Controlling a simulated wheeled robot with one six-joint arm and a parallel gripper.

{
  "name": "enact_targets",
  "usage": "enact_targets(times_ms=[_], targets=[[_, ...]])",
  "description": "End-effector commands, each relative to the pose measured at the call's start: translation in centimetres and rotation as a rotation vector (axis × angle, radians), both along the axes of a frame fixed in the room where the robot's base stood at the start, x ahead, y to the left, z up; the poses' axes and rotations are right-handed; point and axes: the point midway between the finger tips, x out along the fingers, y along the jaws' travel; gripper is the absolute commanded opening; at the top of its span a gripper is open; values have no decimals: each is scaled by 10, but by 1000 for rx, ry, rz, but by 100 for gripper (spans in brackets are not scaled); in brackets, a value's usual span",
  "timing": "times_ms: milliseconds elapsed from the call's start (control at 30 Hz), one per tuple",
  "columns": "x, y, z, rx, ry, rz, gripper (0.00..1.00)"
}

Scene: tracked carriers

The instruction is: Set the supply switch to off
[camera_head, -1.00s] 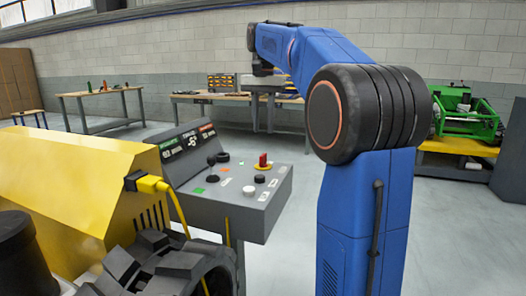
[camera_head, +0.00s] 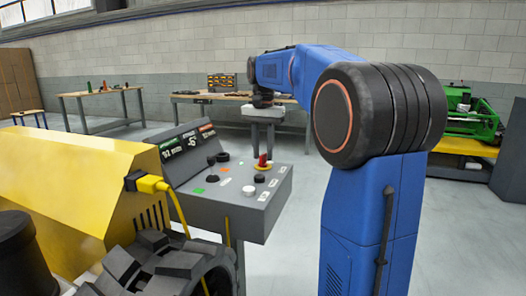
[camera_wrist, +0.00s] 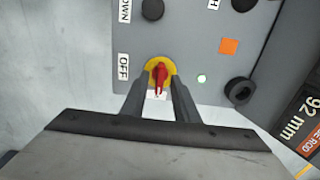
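The supply switch is a red handle (camera_wrist: 159,76) on a round yellow plate (camera_wrist: 149,66). The red handle (camera_head: 263,160) also stands at the back right of the grey control panel (camera_head: 228,198) in the head view. A white OFF label (camera_wrist: 124,67) lies to the left of the switch in the wrist view. My gripper (camera_wrist: 160,80) points down at the panel with its two fingers apart, one on each side of the handle. A gap shows between each finger and the handle, so the gripper is open. Whether either finger touches the plate cannot be told.
A DOWN label (camera_wrist: 124,11), black knobs (camera_wrist: 240,91) and an orange square (camera_wrist: 229,46) are near the switch. A yellow machine (camera_head: 75,190) with a plugged yellow cable (camera_head: 152,184) stands left of the panel. Workbenches stand behind, with clear floor between.

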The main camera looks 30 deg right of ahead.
Motion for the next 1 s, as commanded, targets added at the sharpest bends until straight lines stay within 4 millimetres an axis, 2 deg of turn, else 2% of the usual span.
enact_targets(times_ms=[33,100,567,1000], targets=[[0,0,0,0,0,0,16],[0,0,0,0,0,0,0],[0,0,0,0,0,58,0],[0,0,0,0,0,402,0]])
